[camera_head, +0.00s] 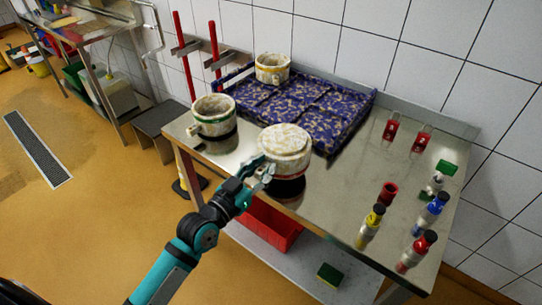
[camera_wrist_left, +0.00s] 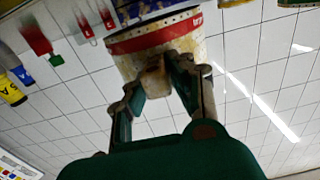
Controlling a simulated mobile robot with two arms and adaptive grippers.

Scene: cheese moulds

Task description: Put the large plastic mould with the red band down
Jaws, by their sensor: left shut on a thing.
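The large plastic mould with the red band (camera_wrist_left: 153,38) is cream-coloured and stained; in the head view its pale, mottled top (camera_head: 286,140) faces up. My left gripper (camera_head: 264,172) is at its near-left side, over the front edge of the table. In the wrist view the fingers (camera_wrist_left: 160,85) are shut on a small block-like lug on the mould's side, below the red band. The mould looks roughly upright. A dark patch, shadow or reflection, shows beneath it on the table; I cannot tell whether its base touches. My right gripper is not in view.
The steel table (camera_head: 330,205) holds a green-banded mould (camera_head: 213,117) at left and a blue patterned tray (camera_head: 318,112) behind, with a yellow-banded mould (camera_head: 272,69) at its back. Several bottles, including a yellow one (camera_head: 371,222), stand at right. The table's middle is clear.

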